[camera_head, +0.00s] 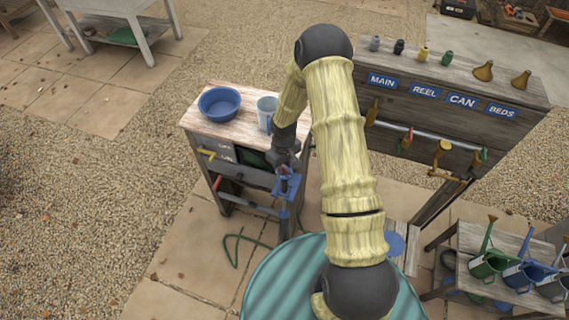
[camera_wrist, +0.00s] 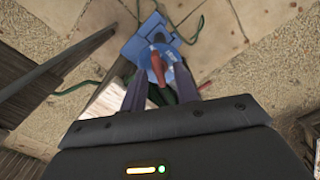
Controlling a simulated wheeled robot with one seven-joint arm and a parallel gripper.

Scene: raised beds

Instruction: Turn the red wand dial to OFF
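The red wand dial (camera_wrist: 158,68) shows in the wrist view as a small red, elongated knob on a round blue face (camera_wrist: 169,56) with small pale lettering that I cannot read. My gripper (camera_wrist: 160,72) has its two dark fingers apart, one on each side of the dial. I cannot tell whether they touch it. In the head view my gripper (camera_head: 284,165) points down at the blue fitting (camera_head: 289,187) at the right front of the wooden cabinet. Only a bit of red shows there, and the gripper partly hides the dial.
A blue bowl (camera_head: 219,103) and a grey-blue mug (camera_head: 266,113) stand on the cabinet top (camera_head: 213,127), close to my arm. A labelled panel (camera_head: 450,106) with taps stands at right. A green hose (camera_head: 240,246) lies on the paving. Watering cans (camera_head: 489,265) stand at lower right.

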